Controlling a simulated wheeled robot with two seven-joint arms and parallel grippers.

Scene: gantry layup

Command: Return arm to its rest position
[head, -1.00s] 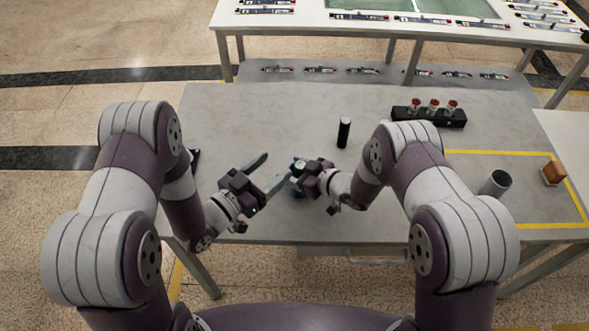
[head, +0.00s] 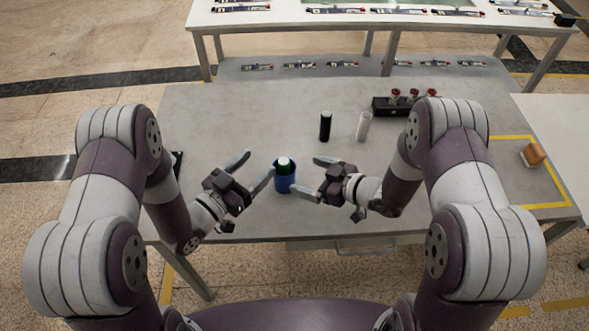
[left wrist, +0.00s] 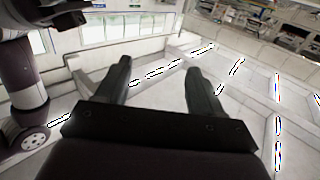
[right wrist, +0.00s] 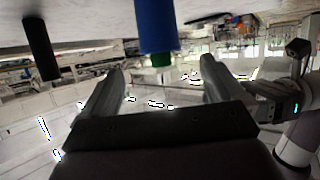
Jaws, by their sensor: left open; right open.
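My left gripper (head: 257,168) is open and empty, left of the blue cup (head: 284,182). One of its fingertips is close to the cup; I cannot tell if they touch. Its wrist view shows nothing between the fingers. My right gripper (head: 308,176) is open and empty, just right of the cup. The cup stands upright near the table's front edge, with a green-topped item (head: 284,165) in it. In the right wrist view the blue cup (right wrist: 156,25) shows inverted, beyond the open fingers.
A black cylinder (head: 326,126) and a white cylinder (head: 363,127) stand behind the cup on the grey table (head: 230,120). A black rack (head: 385,107) with red-topped items is farther back. An orange-brown block (head: 533,154) sits inside yellow marking at right. The table's left half is mostly clear.

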